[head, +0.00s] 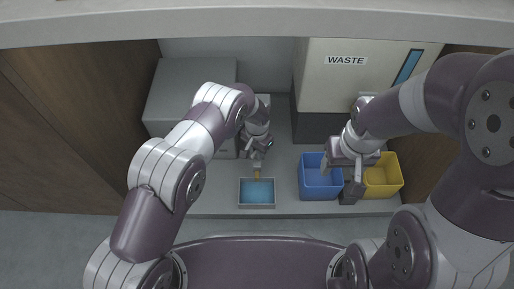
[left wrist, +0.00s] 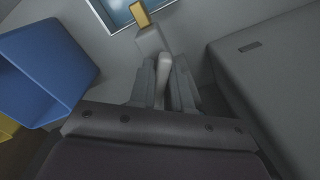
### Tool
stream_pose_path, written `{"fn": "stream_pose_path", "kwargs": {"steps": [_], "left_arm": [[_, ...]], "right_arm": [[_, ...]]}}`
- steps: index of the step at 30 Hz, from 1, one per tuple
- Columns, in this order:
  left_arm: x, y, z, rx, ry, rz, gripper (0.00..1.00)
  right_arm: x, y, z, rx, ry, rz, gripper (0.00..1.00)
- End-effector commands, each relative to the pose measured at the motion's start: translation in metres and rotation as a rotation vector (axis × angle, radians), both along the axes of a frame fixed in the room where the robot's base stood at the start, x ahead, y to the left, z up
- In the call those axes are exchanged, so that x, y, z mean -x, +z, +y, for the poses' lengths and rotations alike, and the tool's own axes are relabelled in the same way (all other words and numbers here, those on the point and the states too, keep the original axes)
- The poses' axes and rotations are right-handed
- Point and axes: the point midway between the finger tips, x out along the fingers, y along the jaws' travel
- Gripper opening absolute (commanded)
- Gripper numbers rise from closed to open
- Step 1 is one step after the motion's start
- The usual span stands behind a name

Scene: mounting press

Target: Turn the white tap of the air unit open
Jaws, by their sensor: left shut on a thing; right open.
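In the head view my left gripper (head: 256,152) is low in front of the grey box, and the tap is too small and covered to make out there. The rest of the air unit is not clear. My right gripper (head: 340,178) is open and empty, above the blue and yellow bins.
A blue bin (head: 316,190) and a yellow bin (head: 388,184) stand right. Behind are a grey box (head: 188,85) and a WASTE cabinet (head: 335,88).

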Motion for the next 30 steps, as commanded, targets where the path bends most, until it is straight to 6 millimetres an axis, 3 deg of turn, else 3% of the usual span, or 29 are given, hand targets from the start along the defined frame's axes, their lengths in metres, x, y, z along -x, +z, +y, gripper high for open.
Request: {"fn": "stream_pose_path", "kwargs": {"steps": [15, 30], "left_arm": [[0.0, 0.001, 0.0, 0.0, 0.442, 0.0, 0.0], [0.0, 0.0, 0.0, 0.0, 0.633, 0.0, 0.0]], "right_arm": [[0.0, 0.013, 0.0, 0.0, 0.0, 0.0, 0.6], [0.0, 0.016, 0.0, 0.0, 0.0, 0.0, 0.6]]}}
